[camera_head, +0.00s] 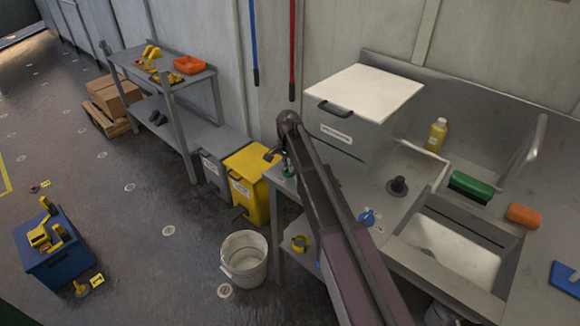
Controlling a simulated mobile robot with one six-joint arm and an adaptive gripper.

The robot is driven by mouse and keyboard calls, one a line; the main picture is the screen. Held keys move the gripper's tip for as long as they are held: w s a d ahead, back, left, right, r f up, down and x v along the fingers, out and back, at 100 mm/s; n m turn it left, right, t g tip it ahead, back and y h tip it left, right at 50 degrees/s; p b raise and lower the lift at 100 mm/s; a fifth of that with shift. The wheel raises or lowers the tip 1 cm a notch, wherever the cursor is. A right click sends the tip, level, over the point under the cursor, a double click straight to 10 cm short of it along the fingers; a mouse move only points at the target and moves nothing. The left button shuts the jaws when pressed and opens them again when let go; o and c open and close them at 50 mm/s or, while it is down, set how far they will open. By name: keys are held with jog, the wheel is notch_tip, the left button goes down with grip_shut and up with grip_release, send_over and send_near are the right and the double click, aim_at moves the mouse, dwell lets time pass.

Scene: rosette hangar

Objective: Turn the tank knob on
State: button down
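I cannot tell for sure which part is the tank knob. A small blue knob-like part (368,217) sits at the front edge of the steel sink counter, just right of my arm. A black round knob-like piece (398,186) stands on the counter behind it. A grey box with a white lid (362,92), a dark handle and a label too small to read, stands at the back of the counter. My gripper (279,160) is small and dark, at the counter's left end, left of both parts and apart from them. A small green bit shows beside it. Its finger opening is unclear.
A sink basin (450,250), yellow bottle (436,135), green brush (471,187) and orange sponge (523,215) are at right. A yellow bin (250,180) and white bucket (244,257) stand left of the counter.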

jog(key=shift+d, duration=0.35)
jog(key=shift+a, duration=0.25)
